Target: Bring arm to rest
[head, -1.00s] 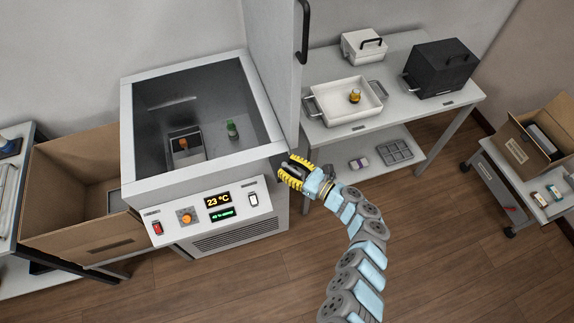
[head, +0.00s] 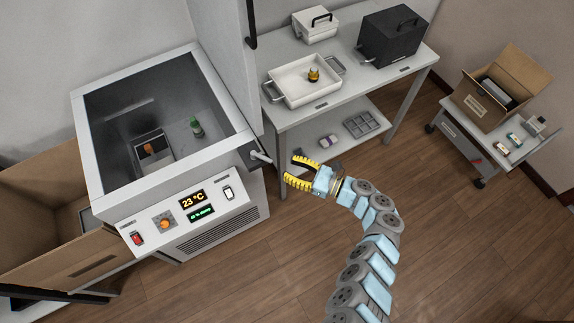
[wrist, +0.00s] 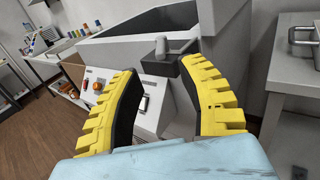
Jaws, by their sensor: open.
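My gripper (head: 291,174) has yellow-and-black fingers spread apart with nothing between them. In the head view it hangs just right of the grey-white chamber unit (head: 215,255), whose lid stands raised. In the wrist view the gripper (wrist: 168,82) faces the unit's front corner. A small handle or latch on a dark bracket (wrist: 180,65) shows beyond the fingers, apart from them. In the head view that handle (head: 262,157) sticks out from the unit's right side, close to the gripper.
Inside the open chamber are a green-capped vial (head: 197,128) and a small box with an orange item (head: 148,148). A table (head: 352,80) with a white tray (head: 290,97) and a black box (head: 390,38) stands behind. A cart (head: 470,130) is at right. Floor around my arm is clear.

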